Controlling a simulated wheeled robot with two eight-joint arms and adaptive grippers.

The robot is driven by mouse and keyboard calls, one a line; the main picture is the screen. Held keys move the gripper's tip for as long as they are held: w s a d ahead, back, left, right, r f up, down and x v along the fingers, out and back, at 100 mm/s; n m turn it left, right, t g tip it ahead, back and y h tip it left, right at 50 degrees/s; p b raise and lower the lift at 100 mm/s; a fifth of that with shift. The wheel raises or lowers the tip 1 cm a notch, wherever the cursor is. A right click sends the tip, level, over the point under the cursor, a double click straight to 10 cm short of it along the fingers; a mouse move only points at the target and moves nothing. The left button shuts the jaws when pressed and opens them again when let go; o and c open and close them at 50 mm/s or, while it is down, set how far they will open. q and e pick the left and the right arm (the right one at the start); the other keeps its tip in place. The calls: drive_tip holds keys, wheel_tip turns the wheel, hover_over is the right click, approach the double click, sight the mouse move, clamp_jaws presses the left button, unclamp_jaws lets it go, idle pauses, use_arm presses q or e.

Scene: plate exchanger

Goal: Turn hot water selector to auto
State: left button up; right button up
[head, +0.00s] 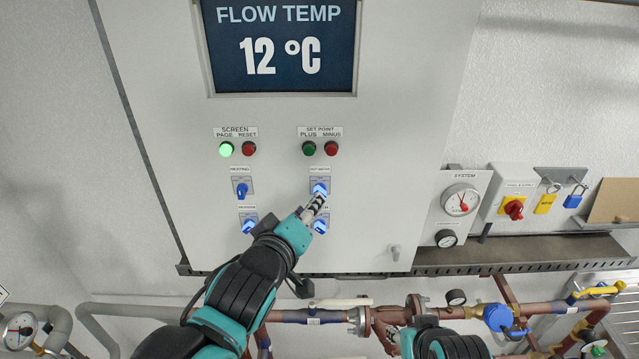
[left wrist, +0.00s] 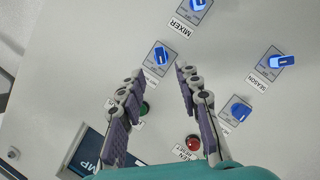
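The hot water selector (head: 320,188) is a blue knob on a small grey plate, in the upper right of the panel's selector group. Its plate markings are too small to read, so I cannot tell its setting. My left gripper (head: 315,205) is right at this knob, just below it in the head view. In the left wrist view, the knob (left wrist: 161,57) shows just beyond and between the tips of the left gripper (left wrist: 158,72). The two fingers are spread apart, with no visible grip on the knob. Part of my right arm shows at the bottom, but its gripper is not visible.
Nearby are the heating selector (head: 241,188), season selector (head: 249,224) and mixer selector (head: 320,226). Green and red buttons (head: 331,148) and a screen (head: 284,50) reading 12 °C sit above. Pipes (head: 320,316) and a grey ledge (head: 520,256) lie below.

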use_arm(q)
drive_tip(key=x, duration=0.7)
drive_tip(key=shift+w+f+p, duration=0.2)
drive_tip(key=shift+p, duration=0.15)
clamp_jaws()
